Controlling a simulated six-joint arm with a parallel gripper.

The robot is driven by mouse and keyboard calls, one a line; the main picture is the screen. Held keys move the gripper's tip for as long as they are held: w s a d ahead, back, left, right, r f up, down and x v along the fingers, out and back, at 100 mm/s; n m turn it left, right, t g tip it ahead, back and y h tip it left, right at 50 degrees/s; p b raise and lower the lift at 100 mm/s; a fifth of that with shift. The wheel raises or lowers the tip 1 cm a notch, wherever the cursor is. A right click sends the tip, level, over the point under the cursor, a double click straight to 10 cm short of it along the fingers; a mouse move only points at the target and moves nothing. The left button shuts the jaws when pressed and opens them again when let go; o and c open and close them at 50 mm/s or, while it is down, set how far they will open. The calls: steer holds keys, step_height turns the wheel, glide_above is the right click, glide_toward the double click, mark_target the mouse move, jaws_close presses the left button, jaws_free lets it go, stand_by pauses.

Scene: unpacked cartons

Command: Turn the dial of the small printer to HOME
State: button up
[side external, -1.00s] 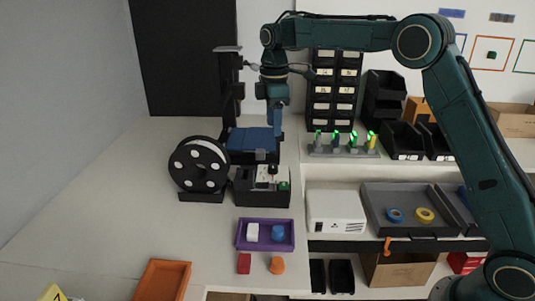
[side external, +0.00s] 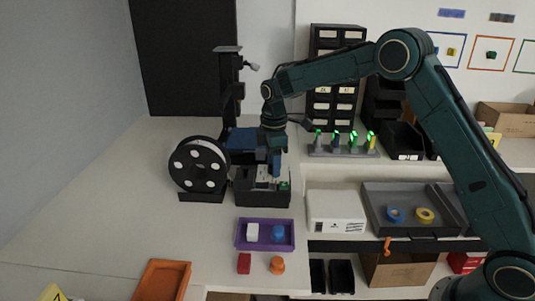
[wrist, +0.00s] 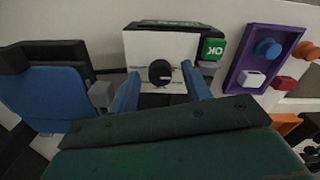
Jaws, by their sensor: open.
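The small printer (side external: 255,199) stands on the table, with a black base, a blue bed (side external: 241,141) and a tall black column. Its dial (wrist: 160,72) is a round black knob with a pale pointer mark, on a white panel (wrist: 175,46) in the wrist view. The pointer faces right in that view; the labels around it are too small to read. My gripper (wrist: 160,73) is open, its two blue fingers on either side of the dial in the picture. I cannot tell whether they touch it. In the side view my gripper (side external: 275,168) is low over the panel and hides the dial.
A green OK button (wrist: 213,49) sits beside the panel. A white spool (side external: 198,167) stands left of the printer. A purple tray (side external: 265,248) with a white and a blue piece lies in front. A rack with green lights (side external: 342,150) stands behind to the right.

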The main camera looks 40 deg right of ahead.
steer(key=shift+f, duration=0.15)
steer(key=c, duration=1)
